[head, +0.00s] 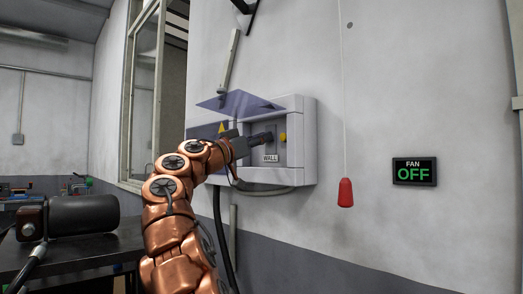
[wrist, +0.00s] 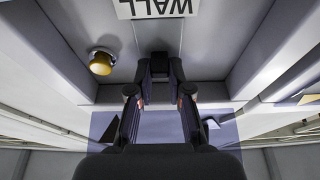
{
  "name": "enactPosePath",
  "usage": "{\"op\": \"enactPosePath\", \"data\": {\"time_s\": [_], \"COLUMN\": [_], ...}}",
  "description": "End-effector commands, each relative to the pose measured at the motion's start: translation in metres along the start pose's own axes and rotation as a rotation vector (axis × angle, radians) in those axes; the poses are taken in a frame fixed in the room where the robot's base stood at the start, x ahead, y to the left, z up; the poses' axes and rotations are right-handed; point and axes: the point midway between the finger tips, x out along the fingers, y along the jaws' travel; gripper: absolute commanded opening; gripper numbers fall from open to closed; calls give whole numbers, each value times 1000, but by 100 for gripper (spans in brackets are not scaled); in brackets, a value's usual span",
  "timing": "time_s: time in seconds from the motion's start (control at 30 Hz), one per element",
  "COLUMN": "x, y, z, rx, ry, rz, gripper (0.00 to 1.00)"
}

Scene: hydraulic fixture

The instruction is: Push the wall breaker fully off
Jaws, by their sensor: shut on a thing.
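The wall breaker is a grey wall box (head: 296,176) with its see-through cover (head: 238,102) raised. A WALL label (head: 271,158) sits below the switch area; in the wrist view the label (wrist: 157,8) appears upside down at the top edge. My gripper (head: 266,138) reaches into the box from the left. In the wrist view my gripper (wrist: 159,78) has its dark fingers closed around the black breaker lever (wrist: 159,64), which is mostly hidden between them. I cannot tell the lever's exact angle.
A yellow knob (head: 283,137) is beside the lever; it also shows in the wrist view (wrist: 101,62). A red pull handle (head: 345,192) hangs on a cord to the right. A wall sign (head: 414,171) reads FAN OFF in green. The box's side walls are close around my gripper.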

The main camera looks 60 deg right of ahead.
Motion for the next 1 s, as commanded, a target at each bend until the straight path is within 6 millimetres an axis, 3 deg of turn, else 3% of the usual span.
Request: {"op": "enactPosePath", "data": {"time_s": [0.2, 1.0], "x": [-2, -2], "y": [0, 0], "z": [11, 20], "rx": [-1, -1], "ry": [72, 349], "rz": [1, 3], "gripper": [0, 0]}}
